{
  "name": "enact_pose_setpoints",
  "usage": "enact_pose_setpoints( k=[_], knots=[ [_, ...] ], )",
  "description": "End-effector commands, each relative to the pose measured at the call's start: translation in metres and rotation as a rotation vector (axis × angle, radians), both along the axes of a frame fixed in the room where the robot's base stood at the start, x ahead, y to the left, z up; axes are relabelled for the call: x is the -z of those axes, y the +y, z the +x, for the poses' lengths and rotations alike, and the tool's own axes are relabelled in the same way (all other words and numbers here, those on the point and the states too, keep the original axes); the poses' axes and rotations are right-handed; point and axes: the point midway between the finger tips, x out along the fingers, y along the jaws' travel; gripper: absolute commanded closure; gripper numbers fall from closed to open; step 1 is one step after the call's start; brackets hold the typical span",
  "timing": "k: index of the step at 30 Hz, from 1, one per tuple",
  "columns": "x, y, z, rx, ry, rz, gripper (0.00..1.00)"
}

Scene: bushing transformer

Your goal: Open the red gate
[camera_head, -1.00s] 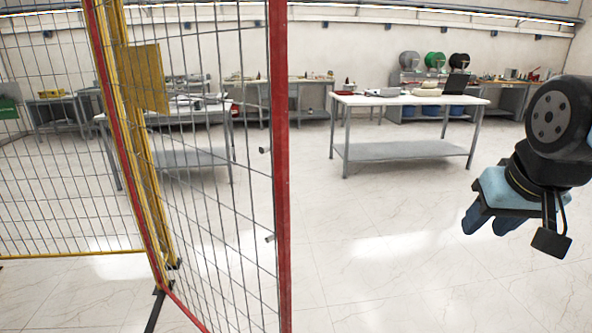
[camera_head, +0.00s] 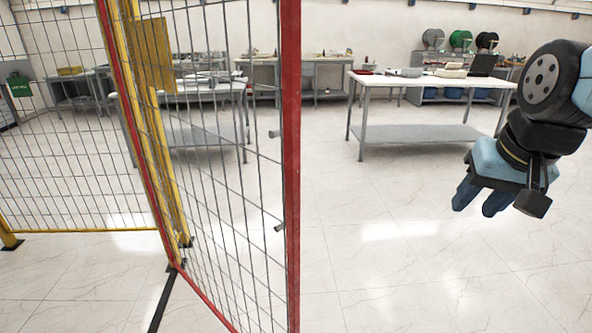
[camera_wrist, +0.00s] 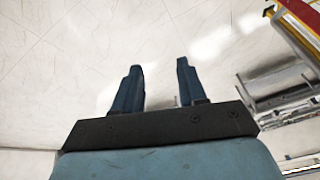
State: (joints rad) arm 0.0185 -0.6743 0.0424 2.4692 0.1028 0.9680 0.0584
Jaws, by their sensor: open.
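The red gate (camera_head: 291,170) is a red frame with wire mesh. It stands swung ajar in the left half of the head view, its free upright edge near the middle. Its hinge side is by a yellow post (camera_head: 166,130). Two small latch pins stick out of the gate's free edge. My gripper (camera_head: 480,205) is at the right of the head view, well apart from the gate, with fingers pointing down. In the wrist view my gripper (camera_wrist: 158,85) has its two blue fingers spread and empty over the floor. A red and yellow piece shows at that view's upper right corner.
A yellow-framed mesh fence (camera_head: 70,230) runs to the left. A white table (camera_head: 435,82) stands behind, right of the gate; another table (camera_head: 200,90) shows through the mesh. The tiled floor (camera_head: 400,250) right of the gate is clear. A black floor bar (camera_head: 163,300) lies below the hinge.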

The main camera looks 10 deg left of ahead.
Motion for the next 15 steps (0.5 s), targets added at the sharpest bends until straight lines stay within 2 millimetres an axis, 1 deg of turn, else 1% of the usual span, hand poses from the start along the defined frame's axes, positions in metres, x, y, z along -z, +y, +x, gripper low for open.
enact_pose_setpoints(
  k=[1,3,11,15],
  knots=[
    [0.006,0.008,0.010,0.023,0.056,0.033,0.59],
    [0.013,0.021,0.020,0.059,0.128,0.087,0.59],
    [0.030,0.064,0.045,0.192,0.395,0.289,0.59],
    [0.039,0.088,0.063,0.264,0.548,0.397,0.59]
  ],
)
